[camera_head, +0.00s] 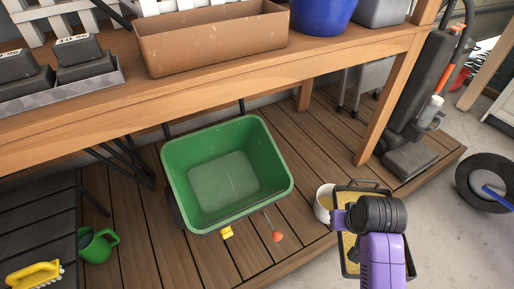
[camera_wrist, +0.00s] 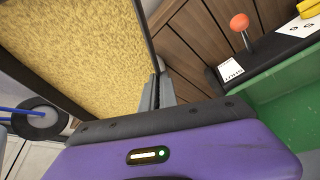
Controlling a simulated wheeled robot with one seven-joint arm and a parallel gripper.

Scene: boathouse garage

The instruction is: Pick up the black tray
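The black tray (camera_head: 343,260) has a thin dark rim and a rough yellow inner face. In the head view it is at the lower right, partly hidden behind my arm. In the wrist view its dark rim (camera_wrist: 147,36) runs down to the fingertips of my gripper (camera_wrist: 157,82), and the yellow face fills the upper left. My gripper appears shut on this rim. In the head view my purple gripper (camera_head: 341,221) lies over the tray's left side, with its fingers hidden. I cannot tell whether the tray touches anything below.
A white pot (camera_head: 323,204) stands close left of the tray. A green spreader hopper (camera_head: 225,172) is further left, under a wooden bench (camera_head: 230,78). A vacuum cleaner (camera_head: 415,105) stands behind, and a wheel (camera_head: 487,182) lies right. Concrete floor (camera_head: 440,225) is open at right.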

